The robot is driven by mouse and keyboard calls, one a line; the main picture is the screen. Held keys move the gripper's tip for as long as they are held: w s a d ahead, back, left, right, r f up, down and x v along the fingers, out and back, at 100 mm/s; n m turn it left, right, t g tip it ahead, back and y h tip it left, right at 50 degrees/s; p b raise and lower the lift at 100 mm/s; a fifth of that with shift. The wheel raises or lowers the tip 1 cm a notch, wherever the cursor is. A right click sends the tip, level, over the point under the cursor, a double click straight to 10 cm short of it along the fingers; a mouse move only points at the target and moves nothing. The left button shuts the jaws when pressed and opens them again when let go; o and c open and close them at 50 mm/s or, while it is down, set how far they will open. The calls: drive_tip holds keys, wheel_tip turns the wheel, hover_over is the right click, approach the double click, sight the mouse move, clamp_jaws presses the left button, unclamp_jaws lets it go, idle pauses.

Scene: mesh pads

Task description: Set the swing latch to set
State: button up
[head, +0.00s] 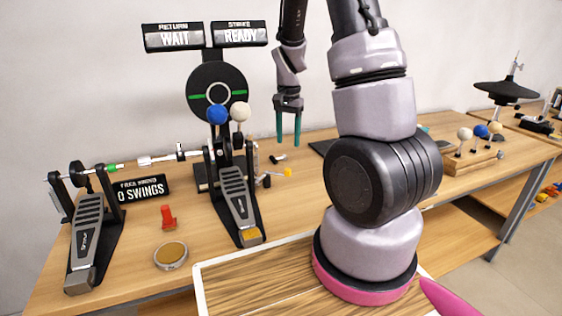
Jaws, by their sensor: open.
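I cannot tell for certain which part is the swing latch. A small red upright piece (168,217) stands on the table between the two pedals, and its setting is not readable. The double pedal has a left pedal (88,232) and a right pedal (236,200), with a blue beater (217,113) and a cream beater (240,111) upright before a round black pad (214,91). Signs read "RETURN WAIT" (174,37), "STRIKE READY" (239,34) and "0 SWINGS" (141,190). My gripper (288,132) points down, open and empty, right of the beaters.
Small black and yellow parts lie right of the right pedal. A wooden block (473,164) holds several beaters at the right. A cymbal (505,91) stands behind. Bare wood (130,275) shows at front left.

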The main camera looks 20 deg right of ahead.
sight(287, 169)
wheel_tip(287, 169, down, 11)
drive_tip(key=shift+r, duration=0.15)
idle(0.4)
clamp_jaws()
idle(1.3)
